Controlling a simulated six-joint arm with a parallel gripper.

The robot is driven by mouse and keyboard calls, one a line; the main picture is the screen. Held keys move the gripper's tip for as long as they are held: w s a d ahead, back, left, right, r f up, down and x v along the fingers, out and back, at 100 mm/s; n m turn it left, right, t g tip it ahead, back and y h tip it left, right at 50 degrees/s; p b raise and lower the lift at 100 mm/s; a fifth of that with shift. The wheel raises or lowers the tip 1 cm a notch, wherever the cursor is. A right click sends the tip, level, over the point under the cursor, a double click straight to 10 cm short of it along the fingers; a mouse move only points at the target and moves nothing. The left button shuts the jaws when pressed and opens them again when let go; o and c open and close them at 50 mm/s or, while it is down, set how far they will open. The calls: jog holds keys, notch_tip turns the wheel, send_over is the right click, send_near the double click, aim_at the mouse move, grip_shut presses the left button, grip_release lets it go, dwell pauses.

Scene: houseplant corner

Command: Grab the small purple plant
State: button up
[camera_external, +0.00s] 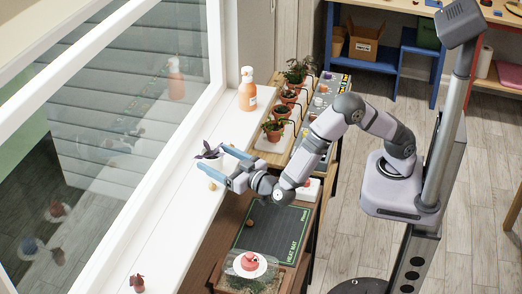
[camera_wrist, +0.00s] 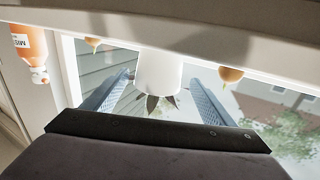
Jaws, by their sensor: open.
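The small purple plant (camera_external: 208,151) has dark purple leaves and stands on the white window sill (camera_external: 165,205). In the wrist view, which looks upside down, its white pot (camera_wrist: 158,70) is in the middle, with the dark pointed leaves (camera_wrist: 160,102) hanging below it. My gripper (camera_external: 225,163) is open beside the plant, pointing towards the window. In the wrist view my gripper (camera_wrist: 162,80) has one finger on each side of the pot, with a gap on both sides. I cannot tell how deep the pot is between the fingers.
An orange bottle (camera_external: 247,90) stands further along the sill and shows in the wrist view (camera_wrist: 29,50). A small orange thing (camera_external: 211,186) sits near my gripper. The window glass (camera_external: 130,130) borders the sill.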

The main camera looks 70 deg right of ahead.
aim_at(205, 152)
jog(key=shift+s+a+f, duration=0.15)
jog(key=shift+s+f, duration=0.2)
jog(key=shift+s, duration=0.05)
jog(key=shift+p+x, duration=0.65)
jog(key=shift+x, duration=0.85)
jog(key=shift+p+x, duration=0.85)
jog(key=shift+x, duration=1.4)
jog(key=shift+r, duration=0.1)
jog(key=c, duration=1.3)
